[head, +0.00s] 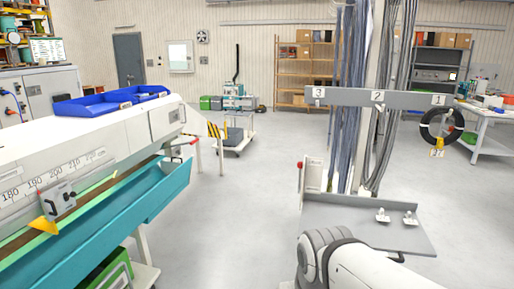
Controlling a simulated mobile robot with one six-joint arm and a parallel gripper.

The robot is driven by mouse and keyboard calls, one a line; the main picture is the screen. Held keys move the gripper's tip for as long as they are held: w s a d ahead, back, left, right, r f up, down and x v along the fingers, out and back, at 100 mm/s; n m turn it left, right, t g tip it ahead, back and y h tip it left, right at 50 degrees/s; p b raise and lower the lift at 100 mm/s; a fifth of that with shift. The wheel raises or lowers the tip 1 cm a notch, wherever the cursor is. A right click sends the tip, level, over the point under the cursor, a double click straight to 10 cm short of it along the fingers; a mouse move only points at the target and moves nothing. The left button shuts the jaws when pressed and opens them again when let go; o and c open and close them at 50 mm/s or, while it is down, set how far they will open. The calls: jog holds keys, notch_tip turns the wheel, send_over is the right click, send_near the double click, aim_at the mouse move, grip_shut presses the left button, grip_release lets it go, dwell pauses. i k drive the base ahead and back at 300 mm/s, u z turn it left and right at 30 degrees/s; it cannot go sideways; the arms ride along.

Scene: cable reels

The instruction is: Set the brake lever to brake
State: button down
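I cannot make out a brake lever or brake marking for certain in the head view. A small light box with a red knob (300,165) stands upright at the left end of a grey shelf (350,215); its lettering is too small to read. My white arm shows at the bottom right, in front of the shelf. My gripper is out of view.
A long machine with a number scale (50,185) and a teal trough (160,195) fills the left. A grey bar (345,97) numbered 1 to 3 crosses hanging cables (345,150). A black ring (425,130) hangs right. The middle floor (235,215) is clear.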

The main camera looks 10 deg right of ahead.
aim_at(300, 165)
jog(key=i, duration=1.95)
jog(key=z, duration=0.25)
